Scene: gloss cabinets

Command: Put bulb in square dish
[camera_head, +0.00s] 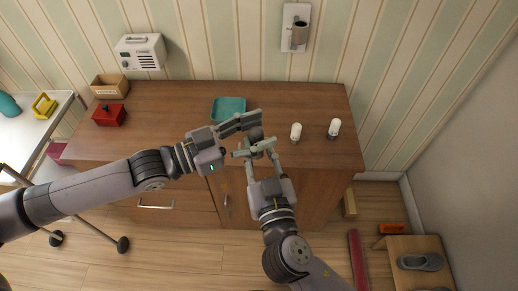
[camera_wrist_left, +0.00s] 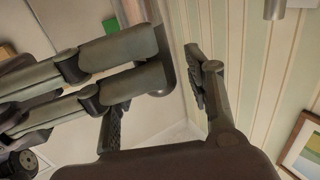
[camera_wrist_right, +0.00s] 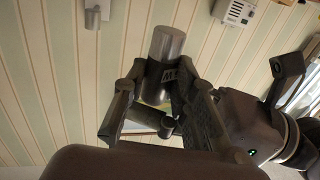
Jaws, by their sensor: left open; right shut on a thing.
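The teal square dish (camera_head: 228,107) lies on the brown cabinet top, beyond my grippers. Two white bulbs with grey bases, a left one (camera_head: 296,131) and a right one (camera_head: 334,128), stand upright on the right part of the top. My right gripper (camera_head: 257,148) is shut on a grey metal cylinder (camera_wrist_right: 166,45), held upright; whether it is part of a bulb I cannot tell. My left gripper (camera_head: 252,121) is open, its fingers close to that cylinder, beside the dish's near right corner. The fingers hide part of the cylinder.
A red box (camera_head: 109,115), a wooden box (camera_head: 110,87) and a white appliance (camera_head: 141,52) are at the cabinet's left. A wall fixture (camera_head: 297,28) hangs above the back edge. A white side table (camera_head: 30,135) stands left. The top's left-middle is clear.

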